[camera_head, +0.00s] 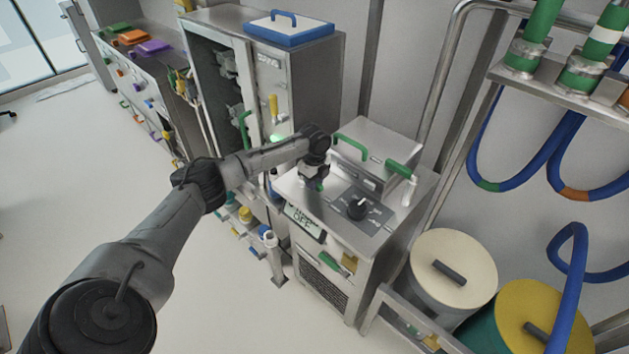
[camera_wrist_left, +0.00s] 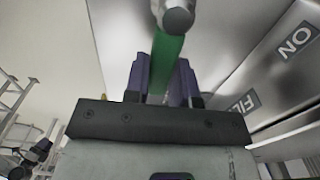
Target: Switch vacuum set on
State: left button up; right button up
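The vacuum set (camera_head: 325,262) appears to be the steel cabinet at centre right. It has a sloped top panel, a black knob (camera_head: 357,208) and a small front display (camera_head: 304,221) that reads OFF. My left gripper (camera_head: 314,184) is over the left part of the panel, left of the knob. In the left wrist view, its two purple-padded fingers (camera_wrist_left: 163,85) flank a green lever (camera_wrist_left: 166,58), with no clear gap beside it. A round metal end (camera_wrist_left: 176,17) tops the lever. An ON label (camera_wrist_left: 297,38) shows on the panel beside it. My right gripper is out of view.
A steel box with a green handle (camera_head: 362,150) stands behind the panel. A tall open cabinet (camera_head: 290,75) is to the left. Lidded drums (camera_head: 454,268), blue hoses (camera_head: 484,140) and steel rails lie to the right.

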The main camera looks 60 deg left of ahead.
pick_arm(q)
grip_shut()
jog(key=shift+r, duration=0.1)
